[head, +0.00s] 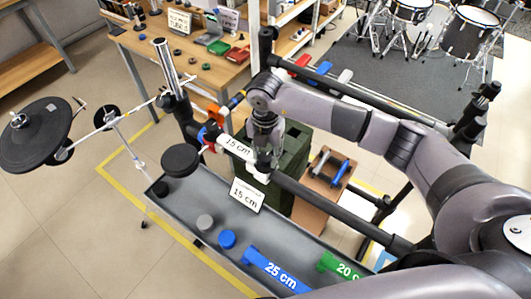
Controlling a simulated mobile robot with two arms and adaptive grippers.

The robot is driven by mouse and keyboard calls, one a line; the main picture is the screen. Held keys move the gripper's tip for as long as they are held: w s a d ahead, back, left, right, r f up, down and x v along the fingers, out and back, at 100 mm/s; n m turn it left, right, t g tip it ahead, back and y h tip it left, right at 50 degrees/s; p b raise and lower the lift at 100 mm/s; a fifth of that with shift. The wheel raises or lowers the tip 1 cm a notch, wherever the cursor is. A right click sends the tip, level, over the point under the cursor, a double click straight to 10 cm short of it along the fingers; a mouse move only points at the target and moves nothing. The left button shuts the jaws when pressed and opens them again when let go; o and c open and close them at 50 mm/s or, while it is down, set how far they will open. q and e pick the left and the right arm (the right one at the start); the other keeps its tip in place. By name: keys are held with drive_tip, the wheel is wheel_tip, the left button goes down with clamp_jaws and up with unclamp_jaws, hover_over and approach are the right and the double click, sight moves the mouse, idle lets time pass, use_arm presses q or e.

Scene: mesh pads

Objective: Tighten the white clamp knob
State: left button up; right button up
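A white clamp piece (259,174), which may hold the white knob, sits on the black rack bar (315,199) near the middle of the head view. A white strip marked "15 cm" (236,147) runs from it toward the upper left along the bar. My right gripper (262,158) points down right at the white piece and covers part of it. Its fingers are small and dark here, so I cannot tell whether they are open, shut or touching the knob. My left gripper is out of view.
A grey tray (180,213) below the bar holds black, grey and blue round pieces, a "15 cm" card (247,195), and blue (275,271) and green (328,262) gauges. A cymbal pad (35,135) stands far left.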

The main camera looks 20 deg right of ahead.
sight(266, 157)
drive_tip(key=o, duration=0.4)
drive_tip(key=shift+r, duration=0.1)
wheel_tip(266, 157, up, 12)
drive_tip(key=shift+f, duration=0.1)
idle(0.4)
drive_tip(key=shift+s+f, duration=0.1)
idle(0.4)
